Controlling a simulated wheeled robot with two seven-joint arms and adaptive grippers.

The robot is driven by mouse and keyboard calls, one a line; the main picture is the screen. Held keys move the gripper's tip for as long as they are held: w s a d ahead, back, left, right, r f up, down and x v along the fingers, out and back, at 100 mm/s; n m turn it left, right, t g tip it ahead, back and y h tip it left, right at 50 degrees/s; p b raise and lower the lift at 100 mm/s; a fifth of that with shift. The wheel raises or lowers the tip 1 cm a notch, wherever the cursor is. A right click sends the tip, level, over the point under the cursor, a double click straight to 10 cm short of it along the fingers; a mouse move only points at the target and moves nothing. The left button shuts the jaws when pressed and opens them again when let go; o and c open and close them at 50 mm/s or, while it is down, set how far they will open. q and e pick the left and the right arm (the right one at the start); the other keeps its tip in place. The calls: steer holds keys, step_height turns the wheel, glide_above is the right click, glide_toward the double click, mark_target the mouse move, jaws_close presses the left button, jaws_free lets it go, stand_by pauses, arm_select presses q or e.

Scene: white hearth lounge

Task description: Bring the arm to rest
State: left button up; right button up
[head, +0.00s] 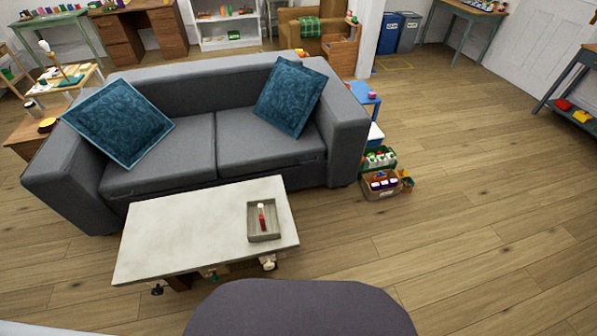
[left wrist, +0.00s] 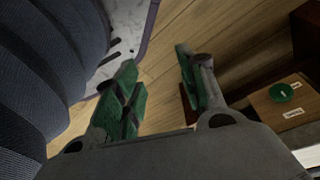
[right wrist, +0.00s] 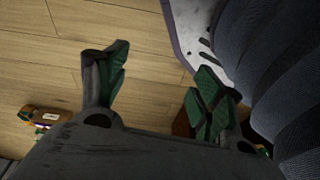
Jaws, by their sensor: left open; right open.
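My left gripper (left wrist: 158,88) shows in the left wrist view with its two green-padded fingers apart and nothing between them. Wooden floor lies below it. My right gripper (right wrist: 158,82) shows in the right wrist view, also with its fingers apart and empty, above the floor. Neither gripper can be clearly made out in the head view. A light coffee table (head: 180,232) stands in front of me in the head view. On its right end is a grey tray (head: 264,237) with a small red and white object (head: 262,217) in it.
A grey sofa (head: 190,150) with two blue cushions stands behind the table. Boxes of small items (head: 381,184) stand at the sofa's right end. The wooden floor (head: 460,230) on the right is clear. A brown box with a green round piece (left wrist: 284,93) shows in the left wrist view.

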arm_select(q)
steer(key=s+a+r+p, duration=0.2)
steer(key=s+p, duration=0.5)
steer(key=s+a+r+g+p, duration=0.1)
steer(key=s+a+r+p, duration=0.2)
steer(key=s+p, duration=0.3)
steer(key=shift+s+y+p, duration=0.35)
steer(key=shift+y+p, duration=0.05)
steer(key=shift+p, duration=0.05)
arm_select(e)
steer(key=s+d+r, duration=0.2)
steer(key=s, duration=0.5)
steer(key=s+d+r+g, duration=0.1)
steer(key=s+d+r, duration=0.2)
steer(key=s, duration=0.3)
steer(key=shift+s+h, duration=0.35)
steer(key=shift+h, duration=0.05)
arm_select(q)
steer(key=shift+a, duration=0.1)
arm_select(e)
steer(key=shift+d, duration=0.1)
